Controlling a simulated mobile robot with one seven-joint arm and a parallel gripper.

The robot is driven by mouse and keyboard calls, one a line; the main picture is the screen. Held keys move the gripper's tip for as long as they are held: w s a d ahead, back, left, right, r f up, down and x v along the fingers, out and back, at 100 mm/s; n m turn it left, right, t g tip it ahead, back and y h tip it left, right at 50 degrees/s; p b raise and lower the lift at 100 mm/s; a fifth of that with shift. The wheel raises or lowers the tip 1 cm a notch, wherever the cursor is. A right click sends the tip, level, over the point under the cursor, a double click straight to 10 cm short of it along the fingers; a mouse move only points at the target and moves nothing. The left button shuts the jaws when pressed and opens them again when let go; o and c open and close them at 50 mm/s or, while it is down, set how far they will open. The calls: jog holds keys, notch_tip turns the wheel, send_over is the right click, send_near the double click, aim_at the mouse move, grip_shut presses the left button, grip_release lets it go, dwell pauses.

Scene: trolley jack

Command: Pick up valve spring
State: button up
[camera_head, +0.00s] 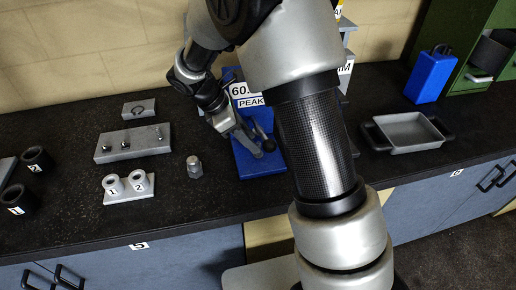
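I cannot make out a valve spring for certain. A small grey metal piece (194,167) stands upright on the black worktop, left of the blue device; its coils, if any, are too small to tell. A grey block (112,151) further left carries several small metal parts, also too small to identify. My gripper (258,147) points down over the blue base of the device marked "60" and "PEAK" (262,166), to the right of the small metal piece. Dark rounded parts lie close to its fingertips. Whether it holds anything is unclear. My arm hides much of the device.
Two short cylinders marked 1 and 2 (128,186) stand on a plate at the left front. Black cylinders (17,198) are at the far left. A grey tray with black handles (406,132) and a blue container (428,77) are at the right. The front worktop is clear.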

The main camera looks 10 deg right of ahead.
aim_at(257, 143)
jog(key=x, duration=0.4)
jog(key=shift+w+d, duration=0.25)
jog(key=shift+d, duration=0.1)
grip_shut()
